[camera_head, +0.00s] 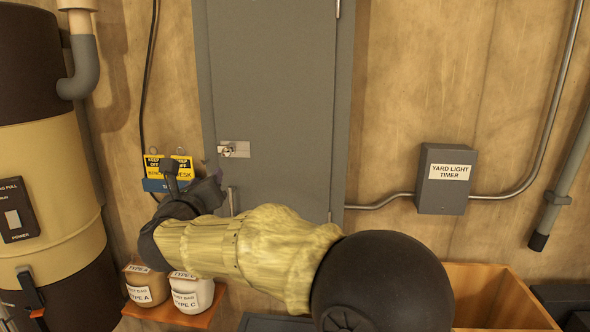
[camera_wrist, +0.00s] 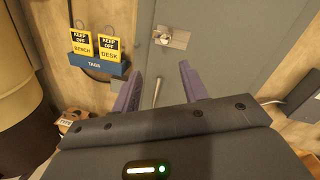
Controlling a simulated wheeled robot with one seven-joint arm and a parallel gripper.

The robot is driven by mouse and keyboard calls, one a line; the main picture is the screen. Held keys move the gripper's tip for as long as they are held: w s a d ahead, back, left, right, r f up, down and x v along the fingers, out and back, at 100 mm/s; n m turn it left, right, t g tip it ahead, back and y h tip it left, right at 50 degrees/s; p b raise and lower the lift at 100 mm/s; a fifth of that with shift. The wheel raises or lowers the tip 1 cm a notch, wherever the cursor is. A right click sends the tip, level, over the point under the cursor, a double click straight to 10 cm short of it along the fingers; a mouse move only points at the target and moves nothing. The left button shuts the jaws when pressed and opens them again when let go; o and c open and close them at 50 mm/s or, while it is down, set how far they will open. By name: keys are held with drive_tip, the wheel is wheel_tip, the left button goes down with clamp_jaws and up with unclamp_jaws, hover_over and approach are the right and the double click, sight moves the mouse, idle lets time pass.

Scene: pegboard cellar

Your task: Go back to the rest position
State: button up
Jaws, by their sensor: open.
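My gripper (camera_wrist: 158,92) is open and empty in the wrist view, with its two purple fingers apart. Between and beyond the fingers is the grey door (camera_wrist: 222,55) with a pale door handle (camera_wrist: 157,92). In the head view my arm reaches left across the lower middle, and my gripper (camera_head: 213,176) is partly hidden behind my own wrist, in front of the grey door (camera_head: 275,100). A latch (camera_head: 233,149) is fixed on the door's left side, above the gripper. It also shows in the wrist view (camera_wrist: 171,38).
A blue tag rack (camera_wrist: 97,65) with yellow tags hangs left of the door. Jars (camera_head: 192,293) stand on an orange shelf (camera_head: 172,317) below. A large tank (camera_head: 50,150) stands at left. A timer box (camera_head: 447,190) is on the right wall above a wooden crate (camera_head: 490,283).

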drive_tip(key=s+d+f+n+g+y, duration=0.15)
drive_tip(key=d+f+n+g, duration=0.55)
drive_tip(key=d+f+n, duration=1.2)
drive_tip(key=s+d+f+n+g+h, duration=0.1)
drive_tip(key=s+d+f+n+g, duration=0.3)
drive_tip(key=s+d+f, duration=0.3)
drive_tip(key=s+d+f+n+g+h, duration=0.1)
drive_tip(key=s+d+f+n+g, duration=0.3)
drive_tip(key=s+d+f+n, duration=0.3)
drive_tip(key=s+d, duration=0.3)
drive_tip(key=s, duration=0.3)
drive_tip(key=shift+s+d+n+g, duration=0.3)
drive_tip(key=shift+s+g, duration=0.05)
drive_tip(key=shift+g, duration=0.05)
drive_tip(key=shift+w+r+h, duration=0.1)
drive_tip(key=shift+h, duration=0.15)
